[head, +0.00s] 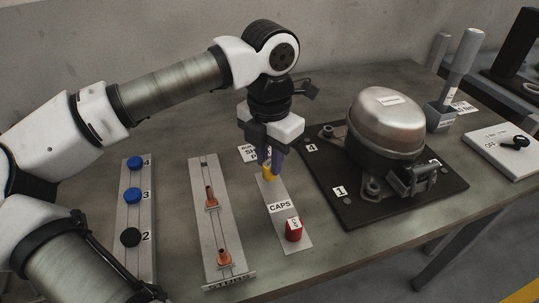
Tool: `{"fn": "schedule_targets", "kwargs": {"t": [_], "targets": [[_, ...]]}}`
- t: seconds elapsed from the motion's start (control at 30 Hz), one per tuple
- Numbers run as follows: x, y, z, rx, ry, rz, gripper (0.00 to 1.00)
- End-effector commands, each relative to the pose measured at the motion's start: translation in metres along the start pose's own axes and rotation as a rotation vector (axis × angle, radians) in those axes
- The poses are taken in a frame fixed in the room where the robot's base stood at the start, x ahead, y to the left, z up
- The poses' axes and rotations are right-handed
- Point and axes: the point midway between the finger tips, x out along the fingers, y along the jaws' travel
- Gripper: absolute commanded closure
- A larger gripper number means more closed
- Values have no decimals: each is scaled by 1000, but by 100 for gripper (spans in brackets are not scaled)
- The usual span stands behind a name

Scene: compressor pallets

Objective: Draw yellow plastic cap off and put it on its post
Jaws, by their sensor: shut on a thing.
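My gripper (267,161) points down over the far end of the grey plate labelled CAPS (280,206). It is shut on the yellow plastic cap (270,173), which shows just below the fingers. I cannot tell whether the cap touches the plate or a post there; the fingers hide part of it. A red cap (293,230) stands at the near end of the same plate. The compressor (386,120), a domed metal body with a black lower part, sits on a dark numbered pallet (338,208) to the right of my gripper.
Left of the caps plate is a rail (218,235) with two copper pieces (211,197). Further left is a strip with blue and black knobs (131,236). A grey cylinder in a holder (440,116) and a white OFF panel (505,152) are at right.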

Motion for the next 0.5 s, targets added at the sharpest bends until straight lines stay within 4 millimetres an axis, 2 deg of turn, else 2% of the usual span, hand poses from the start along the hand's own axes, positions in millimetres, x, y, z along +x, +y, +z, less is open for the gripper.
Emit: {"fn": "schedule_targets", "kwargs": {"t": [0.43,0.47,0.5], "targets": [[12,0,0,0,0,0,100],[12,0,0,0,0,0,77],[11,0,0,0,0,0,72]]}}
